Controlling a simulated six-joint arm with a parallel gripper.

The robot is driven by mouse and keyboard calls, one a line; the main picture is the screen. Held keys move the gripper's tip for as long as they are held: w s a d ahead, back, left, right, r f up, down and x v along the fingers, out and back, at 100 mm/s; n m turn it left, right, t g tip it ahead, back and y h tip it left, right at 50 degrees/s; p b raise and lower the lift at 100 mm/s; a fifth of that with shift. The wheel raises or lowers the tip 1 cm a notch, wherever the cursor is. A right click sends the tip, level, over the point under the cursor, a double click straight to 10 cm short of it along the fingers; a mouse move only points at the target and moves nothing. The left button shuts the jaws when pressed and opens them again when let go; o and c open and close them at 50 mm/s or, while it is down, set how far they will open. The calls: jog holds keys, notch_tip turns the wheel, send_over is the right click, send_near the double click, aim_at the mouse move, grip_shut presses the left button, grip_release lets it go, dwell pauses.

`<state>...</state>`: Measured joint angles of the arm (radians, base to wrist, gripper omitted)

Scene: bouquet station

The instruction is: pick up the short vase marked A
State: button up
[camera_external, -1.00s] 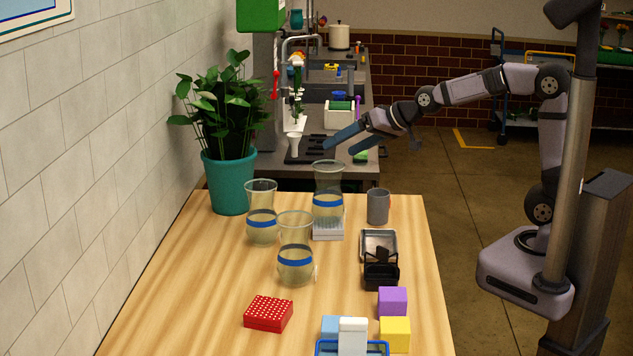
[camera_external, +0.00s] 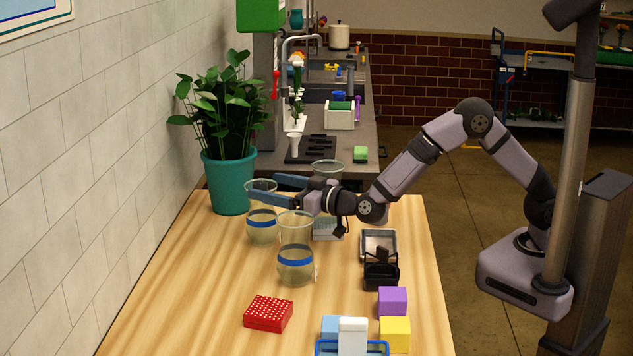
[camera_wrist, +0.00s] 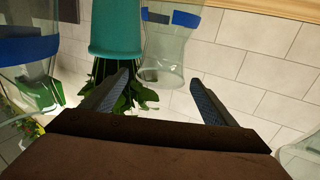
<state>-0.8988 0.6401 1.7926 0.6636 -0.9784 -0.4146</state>
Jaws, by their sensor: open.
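Three clear glass vases with blue bands stand on the wooden table; no letter A is readable. The left vase (camera_external: 262,228) stands near the plant, upright. The front vase (camera_external: 295,268) stands nearest the camera, with a small pale patch at its right edge. The back vase (camera_external: 328,167) is mostly hidden behind my arm. My gripper (camera_external: 264,188) is open and empty, pointing left at the left vase's rim. In the wrist view, which appears upside down, my open fingers (camera_wrist: 160,77) point toward that vase (camera_wrist: 165,62); I cannot tell whether its rim is between the tips.
A potted plant (camera_external: 229,180) stands behind the left vase by the tiled wall. A red rack (camera_external: 268,314), a purple block (camera_external: 392,301), a yellow block (camera_external: 395,334) and a metal tray (camera_external: 378,240) are on the table. The front left tabletop is clear.

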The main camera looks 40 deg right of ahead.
aim_at(249, 184)
jog(key=shift+p+x, duration=1.65)
jog(key=shift+x, duration=2)
jog(key=shift+f, duration=0.15)
jog(key=c, duration=1.9)
jog(key=shift+a+r, duration=0.1)
jog(key=shift+r, duration=0.1)
grip_shut()
